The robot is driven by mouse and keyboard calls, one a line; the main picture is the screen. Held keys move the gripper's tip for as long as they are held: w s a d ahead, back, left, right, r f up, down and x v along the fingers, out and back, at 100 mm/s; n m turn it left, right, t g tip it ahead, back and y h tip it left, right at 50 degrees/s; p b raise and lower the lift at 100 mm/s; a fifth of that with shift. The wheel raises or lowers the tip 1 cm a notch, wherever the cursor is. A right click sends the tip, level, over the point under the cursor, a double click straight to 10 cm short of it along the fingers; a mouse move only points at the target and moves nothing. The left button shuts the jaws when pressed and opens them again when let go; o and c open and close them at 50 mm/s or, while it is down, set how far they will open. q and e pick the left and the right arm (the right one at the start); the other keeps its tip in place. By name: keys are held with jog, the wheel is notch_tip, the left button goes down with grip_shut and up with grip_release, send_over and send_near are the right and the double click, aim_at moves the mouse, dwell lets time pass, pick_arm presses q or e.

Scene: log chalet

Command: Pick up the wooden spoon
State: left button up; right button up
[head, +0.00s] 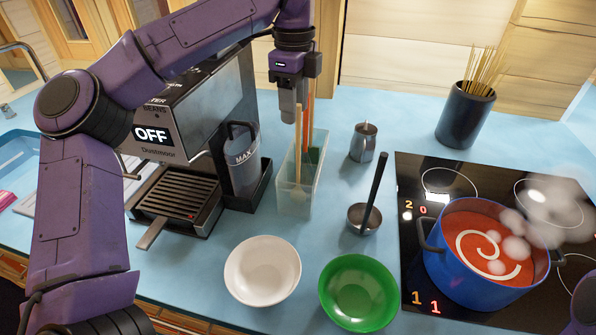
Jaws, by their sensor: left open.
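A pale wooden spoon (298,150) stands almost upright, handle up, in a translucent utensil holder (294,203) beside the coffee machine. An orange-handled utensil with a green part (313,155) stands next to it in the same holder. My left gripper (297,108) comes down from above and is open at the top of the handles. The spoon's handle top is close to the fingers; whether it lies between them I cannot tell. The spoon's lower end shows only dimly through the holder wall. My right gripper is out of view.
The coffee machine (180,110) stands left of the holder. A metal jug (363,143) and a ladle (364,218) are to its right. A white bowl (262,270) and green bowl (358,291) are in front. A steaming blue pot (466,285) sits on the hob.

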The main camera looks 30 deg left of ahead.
aim_at(298, 124)
pick_arm(q)
jog(key=f, duration=0.1)
jog(key=f+p, duration=0.1)
jog(key=f, duration=0.1)
jog(key=w+f, duration=0.1)
jog(key=shift+d+f, duration=0.25)
jog(key=shift+d, duration=0.05)
jog(key=shift+s+a+f, duration=0.1)
jog(key=shift+s+f, duration=0.05)
jog(key=shift+f, duration=0.15)
grip_shut()
